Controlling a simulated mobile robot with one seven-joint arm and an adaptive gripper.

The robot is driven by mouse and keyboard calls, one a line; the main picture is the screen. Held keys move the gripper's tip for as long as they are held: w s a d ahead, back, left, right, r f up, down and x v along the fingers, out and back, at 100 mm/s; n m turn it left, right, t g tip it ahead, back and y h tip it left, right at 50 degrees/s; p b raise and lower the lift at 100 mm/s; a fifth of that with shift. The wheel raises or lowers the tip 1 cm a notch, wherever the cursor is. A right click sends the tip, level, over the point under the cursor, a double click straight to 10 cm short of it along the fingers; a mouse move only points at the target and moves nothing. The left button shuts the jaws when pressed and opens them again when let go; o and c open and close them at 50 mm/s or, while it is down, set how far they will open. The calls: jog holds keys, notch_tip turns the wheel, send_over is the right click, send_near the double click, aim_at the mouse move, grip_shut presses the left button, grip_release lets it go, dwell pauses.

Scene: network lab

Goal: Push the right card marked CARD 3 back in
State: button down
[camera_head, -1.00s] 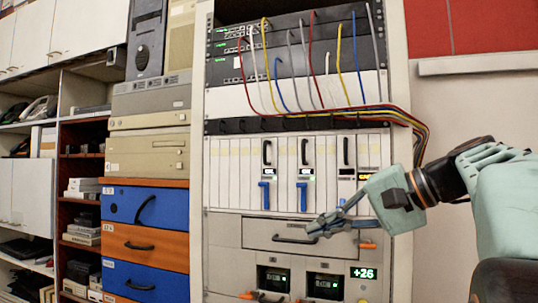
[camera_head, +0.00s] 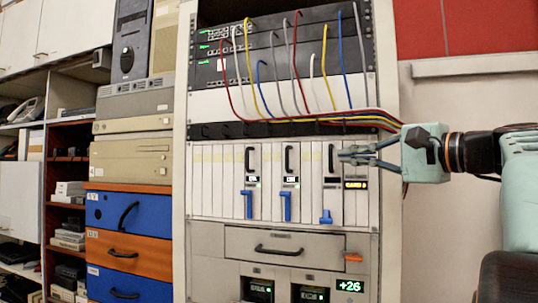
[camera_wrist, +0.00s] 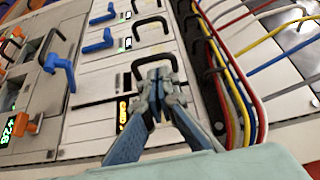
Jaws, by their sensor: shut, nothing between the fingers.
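The right card (camera_head: 333,188) has a black loop handle, a yellow-lit display (camera_head: 355,184) and a blue lever (camera_head: 326,217) at its foot. This lever looks shorter and more outward-turned than the two beside it. In the wrist view the yellow display (camera_wrist: 122,112) and black handle (camera_wrist: 150,60) show near my fingers. My gripper (camera_head: 342,154) is shut and empty, its tips at the handle's height in front of the card. In the wrist view my gripper (camera_wrist: 157,82) overlaps the handle's near end; I cannot tell whether it touches. How far the card stands out is unclear.
Two other cards with handles, lit displays and blue levers (camera_head: 247,204) (camera_head: 286,206) stand to the left. A drawer (camera_head: 300,246) with an orange latch is below.

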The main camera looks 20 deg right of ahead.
jog(key=shift+x, duration=0.95)
jog(key=shift+a, duration=0.15)
jog(key=shift+s+a+b, duration=0.25)
jog(key=shift+s+b, duration=0.1)
